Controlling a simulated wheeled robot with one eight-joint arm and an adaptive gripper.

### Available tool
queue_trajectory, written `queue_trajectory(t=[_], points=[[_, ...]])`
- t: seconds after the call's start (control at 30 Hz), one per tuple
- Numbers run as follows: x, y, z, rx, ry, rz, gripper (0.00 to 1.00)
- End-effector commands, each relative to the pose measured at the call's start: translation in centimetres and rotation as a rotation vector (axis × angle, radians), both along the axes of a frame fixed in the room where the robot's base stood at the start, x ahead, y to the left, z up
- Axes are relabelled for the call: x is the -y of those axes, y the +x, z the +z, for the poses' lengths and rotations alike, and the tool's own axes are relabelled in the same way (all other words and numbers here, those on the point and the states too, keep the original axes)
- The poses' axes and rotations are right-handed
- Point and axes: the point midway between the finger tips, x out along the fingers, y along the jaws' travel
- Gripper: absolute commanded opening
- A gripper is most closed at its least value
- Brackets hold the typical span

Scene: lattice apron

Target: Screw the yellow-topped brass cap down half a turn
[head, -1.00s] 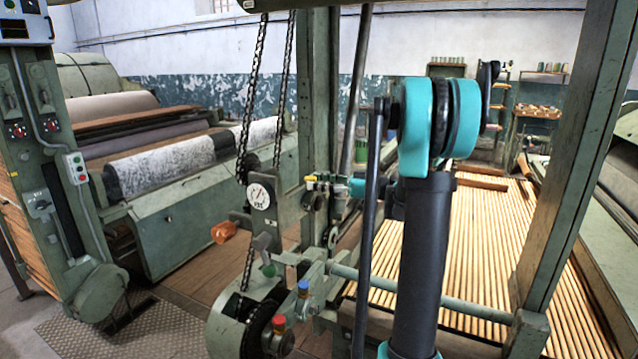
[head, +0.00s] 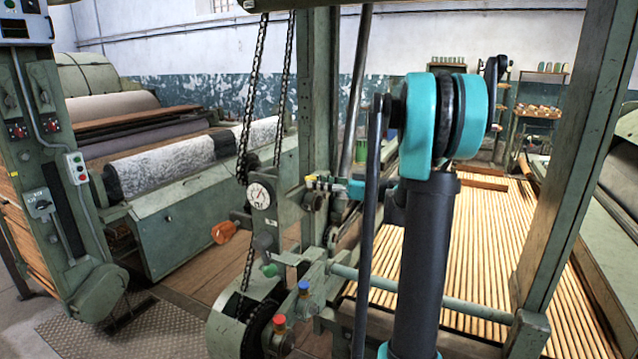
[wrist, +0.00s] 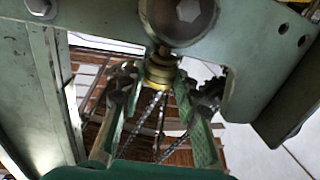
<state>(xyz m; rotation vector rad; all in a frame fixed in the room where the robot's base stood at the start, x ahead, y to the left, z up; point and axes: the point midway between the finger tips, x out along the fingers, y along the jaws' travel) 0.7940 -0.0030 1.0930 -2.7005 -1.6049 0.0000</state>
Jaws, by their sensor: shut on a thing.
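The brass cap (wrist: 160,70) sits under the green frame beam in the wrist view, with the fingertips of my gripper (wrist: 158,78) on either side of it. My gripper is shut on this cap. Its top faces the beam, so its yellow is hard to make out there. In the head view a small yellow piece (head: 311,179) shows at the end of my gripper (head: 322,184), beside the green upright. The fingers hide most of the cap there, and its turn angle cannot be told.
Red (head: 279,321), blue (head: 303,286) and green (head: 269,270) caps stand on the lower mechanism. A white dial (head: 259,196) and hanging chains (head: 250,110) are left of my gripper. A green post (head: 575,170) stands to the right of my arm.

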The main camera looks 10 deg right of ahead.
Motion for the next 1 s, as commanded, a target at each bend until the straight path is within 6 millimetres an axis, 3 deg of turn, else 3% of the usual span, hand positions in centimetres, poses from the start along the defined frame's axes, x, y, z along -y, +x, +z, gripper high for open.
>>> queue_trajectory(t=[0.53,1.0], points=[[-0.68,-0.86,-0.02,-0.001,-0.001,-0.352,0.03],[-0.73,-0.91,-0.02,-0.001,-0.001,-0.445,0.03]])
